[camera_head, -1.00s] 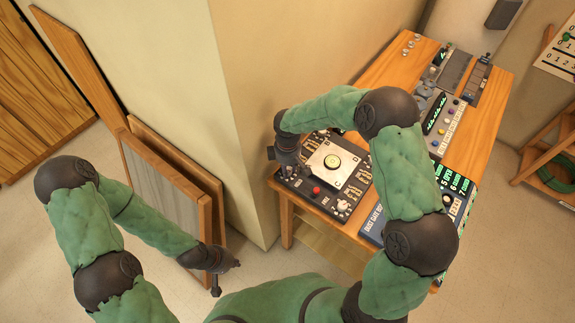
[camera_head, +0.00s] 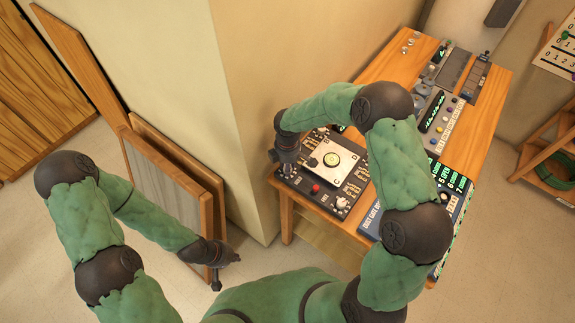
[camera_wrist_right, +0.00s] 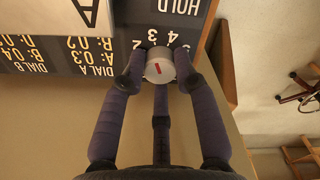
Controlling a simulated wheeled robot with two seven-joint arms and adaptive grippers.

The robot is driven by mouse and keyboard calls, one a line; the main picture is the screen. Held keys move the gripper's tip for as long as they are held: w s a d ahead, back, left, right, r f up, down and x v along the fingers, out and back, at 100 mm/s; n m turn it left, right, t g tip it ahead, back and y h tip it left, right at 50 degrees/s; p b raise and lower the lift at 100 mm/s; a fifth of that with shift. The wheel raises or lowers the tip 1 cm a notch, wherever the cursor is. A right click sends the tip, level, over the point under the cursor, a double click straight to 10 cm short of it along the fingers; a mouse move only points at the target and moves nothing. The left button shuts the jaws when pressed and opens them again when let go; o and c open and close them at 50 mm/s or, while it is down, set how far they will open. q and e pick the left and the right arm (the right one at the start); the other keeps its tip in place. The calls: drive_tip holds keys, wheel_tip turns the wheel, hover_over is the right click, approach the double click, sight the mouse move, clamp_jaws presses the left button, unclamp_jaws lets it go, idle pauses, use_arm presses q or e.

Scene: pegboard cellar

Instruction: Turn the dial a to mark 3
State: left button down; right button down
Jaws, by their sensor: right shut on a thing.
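The dial (camera_wrist_right: 160,68) is a round pale grey knob with a short red line on its face, seen in the right wrist view. White numerals, among them 2, 3 and 4, arc on the dark panel just beyond it. My right gripper (camera_wrist_right: 160,72) has its fingers closed on both sides of the dial. In the head view the right gripper (camera_head: 286,162) is at the panel's left corner and hides this dial. My left gripper (camera_head: 217,280) hangs away from the table, small and dark; its finger opening is unclear.
The dark control panel (camera_head: 325,190) carries a pale plate, a red button (camera_head: 315,188) and another white knob (camera_head: 343,202). More panels stand along the wooden table (camera_head: 485,125). A wall corner is close to the right gripper. Framed boards (camera_head: 165,180) lean by the left arm.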

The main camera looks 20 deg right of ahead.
drive_tip(key=c, duration=0.9)
unclamp_jaws()
drive_tip(key=shift+c, duration=0.2)
wheel_tip(320, 180, up, 12)
drive_tip(key=shift+f, duration=0.1)
